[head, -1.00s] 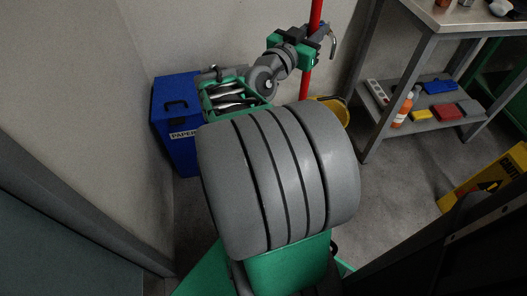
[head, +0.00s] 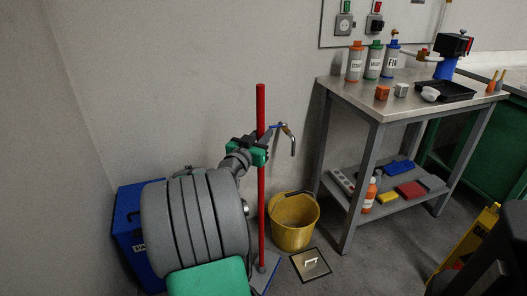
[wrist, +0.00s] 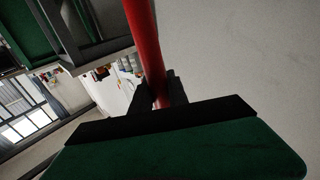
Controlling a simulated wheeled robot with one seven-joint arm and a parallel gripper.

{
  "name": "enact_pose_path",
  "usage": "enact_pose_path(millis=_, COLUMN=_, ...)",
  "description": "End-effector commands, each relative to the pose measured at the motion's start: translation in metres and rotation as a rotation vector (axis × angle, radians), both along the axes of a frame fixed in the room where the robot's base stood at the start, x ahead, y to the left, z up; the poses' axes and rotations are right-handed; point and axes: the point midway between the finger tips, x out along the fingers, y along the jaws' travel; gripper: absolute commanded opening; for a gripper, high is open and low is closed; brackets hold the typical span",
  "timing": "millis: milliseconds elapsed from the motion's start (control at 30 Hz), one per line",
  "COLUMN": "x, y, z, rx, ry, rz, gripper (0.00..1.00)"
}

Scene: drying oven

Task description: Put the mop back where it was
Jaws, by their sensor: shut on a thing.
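The mop has a red pole (head: 261,205) that stands nearly upright in the head view, with its top end in view. A flat blue-grey mop head (head: 265,271) shows at its foot, partly hidden by my arm. I cannot tell whether it rests on the floor. My gripper (head: 263,146) is shut on the upper part of the pole. In the wrist view the red pole (wrist: 145,45) runs down between the dark fingers of my gripper (wrist: 160,95).
A hooked tap (head: 290,138) sticks out just right of the pole. A yellow bucket (head: 293,222) and a floor drain cover (head: 311,264) are right of the mop. A blue bin (head: 128,222) is at left. A steel table (head: 375,108) and a yellow floor sign (head: 468,245) stand further right.

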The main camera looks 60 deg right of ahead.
Motion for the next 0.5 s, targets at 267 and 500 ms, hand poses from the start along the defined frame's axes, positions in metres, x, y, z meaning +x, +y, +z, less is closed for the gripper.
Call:
enact_pose_path(millis=267, x=0.008, y=-0.023, z=-0.026, rx=-0.006, ry=-0.003, rz=-0.001, gripper=0.0)
enact_pose_path(millis=500, x=0.01, y=-0.026, z=-0.061, rx=-0.006, ry=-0.002, rz=0.0, gripper=0.0)
